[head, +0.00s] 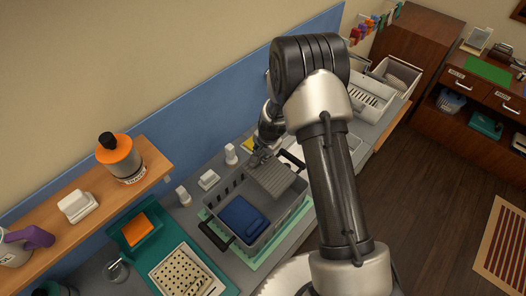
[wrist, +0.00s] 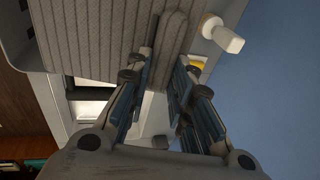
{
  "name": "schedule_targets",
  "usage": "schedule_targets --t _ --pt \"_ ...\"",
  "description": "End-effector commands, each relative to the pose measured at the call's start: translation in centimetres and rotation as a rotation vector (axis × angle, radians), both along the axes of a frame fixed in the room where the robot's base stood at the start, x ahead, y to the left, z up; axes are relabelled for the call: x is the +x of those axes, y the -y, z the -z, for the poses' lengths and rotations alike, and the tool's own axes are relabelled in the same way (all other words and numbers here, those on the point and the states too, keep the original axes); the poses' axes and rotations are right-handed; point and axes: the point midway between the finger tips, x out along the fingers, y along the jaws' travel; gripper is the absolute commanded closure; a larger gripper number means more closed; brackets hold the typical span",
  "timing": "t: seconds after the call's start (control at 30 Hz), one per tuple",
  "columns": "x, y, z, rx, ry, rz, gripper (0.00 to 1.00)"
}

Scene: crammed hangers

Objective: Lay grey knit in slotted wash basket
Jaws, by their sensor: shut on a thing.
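The grey knit (head: 275,178) is a ribbed grey folded piece at the far right part of the slotted wash basket (head: 224,228). The basket is grey with dark handles and slotted walls. My gripper (head: 258,158) is at the basket's far edge, shut on the grey knit's edge. In the wrist view the ribbed knit (wrist: 100,40) fills the upper middle, and the fingers of my gripper (wrist: 165,75) pinch its fold. A dark blue folded cloth (head: 242,217) lies in the near left part of the basket. Whether the knit touches the basket floor I cannot tell.
White bottles (head: 231,154) stand behind the basket by the blue wall. A teal tray with an orange block (head: 137,228) and a perforated cream bin (head: 187,275) sit to the left. A wooden shelf (head: 95,208) juts out above. White baskets (head: 370,95) stand at the far right.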

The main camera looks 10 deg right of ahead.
Motion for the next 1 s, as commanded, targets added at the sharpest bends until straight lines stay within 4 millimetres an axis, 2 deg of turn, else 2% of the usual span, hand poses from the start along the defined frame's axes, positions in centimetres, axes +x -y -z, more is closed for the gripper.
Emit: schedule_targets --t 1.0 --pt "0.03 -0.08 0.02 -0.017 -0.024 -0.001 1.00"
